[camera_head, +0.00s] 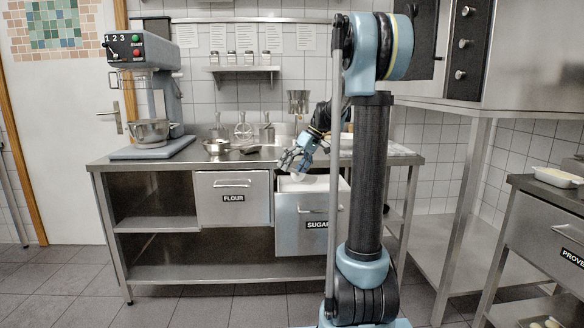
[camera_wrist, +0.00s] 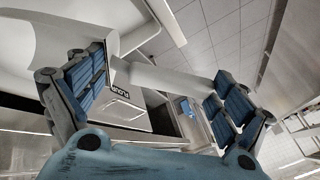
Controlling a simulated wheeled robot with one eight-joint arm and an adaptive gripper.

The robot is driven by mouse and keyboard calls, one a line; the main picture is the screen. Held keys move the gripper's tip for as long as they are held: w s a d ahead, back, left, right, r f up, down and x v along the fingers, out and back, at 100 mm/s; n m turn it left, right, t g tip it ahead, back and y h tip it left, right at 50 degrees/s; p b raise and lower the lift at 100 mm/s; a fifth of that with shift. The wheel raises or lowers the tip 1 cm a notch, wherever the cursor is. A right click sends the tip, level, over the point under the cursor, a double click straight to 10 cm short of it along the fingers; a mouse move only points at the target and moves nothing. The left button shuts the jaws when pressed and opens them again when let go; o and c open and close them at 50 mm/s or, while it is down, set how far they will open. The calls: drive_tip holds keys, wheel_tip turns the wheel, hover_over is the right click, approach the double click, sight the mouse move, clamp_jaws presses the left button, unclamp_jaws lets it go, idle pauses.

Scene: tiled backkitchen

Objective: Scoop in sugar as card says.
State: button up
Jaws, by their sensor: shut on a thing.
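The sugar drawer (camera_head: 322,240), labelled SUGAR, is pulled open under the steel counter, with white contents (camera_head: 312,184). My gripper (camera_head: 293,160) is low over the drawer's back left part. In the wrist view, my gripper (camera_wrist: 150,85) has its blue-padded fingers around a smooth white handle of what looks like a scoop (camera_wrist: 170,80). A broad white part of it shows at the upper left. Whether it holds sugar cannot be told. Several paper cards (camera_head: 306,37) hang on the wall, too small to read.
The flour drawer (camera_head: 233,205) beside it is shut. A mixer (camera_head: 150,90) with its bowl stands at the counter's left end. A shelf (camera_head: 240,69) holds small jars. My arm hides part of the counter's right side.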

sight(300, 180)
drive_tip(key=shift+w+d+f, duration=0.1)
drive_tip(key=shift+f, duration=1.15)
drive_tip(key=shift+w+d+f, duration=0.1)
drive_tip(key=shift+f, duration=1.1)
drive_tip(key=shift+w+d+f, duration=0.15)
drive_tip(key=shift+f, duration=0.4)
drive_tip(key=shift+w+d+f, duration=0.1)
drive_tip(key=shift+w+f, duration=0.05)
drive_tip(key=shift+f, duration=0.35)
drive_tip(key=shift+f, duration=0.3)
drive_tip(key=shift+w+d, duration=0.1)
drive_tip(key=shift+w, duration=0.05)
drive_tip(key=shift+w+d+r, duration=0.15)
drive_tip(key=shift+w+d, duration=0.15)
drive_tip(key=shift+w+d, duration=0.1)
drive_tip(key=shift+w, duration=0.05)
drive_tip(key=shift+w+d+f, duration=0.2)
drive_tip(key=shift+w+d, duration=0.05)
drive_tip(key=shift+o, duration=0.2)
drive_tip(key=shift+w+d, duration=0.1)
drive_tip(key=shift+c, duration=0.2)
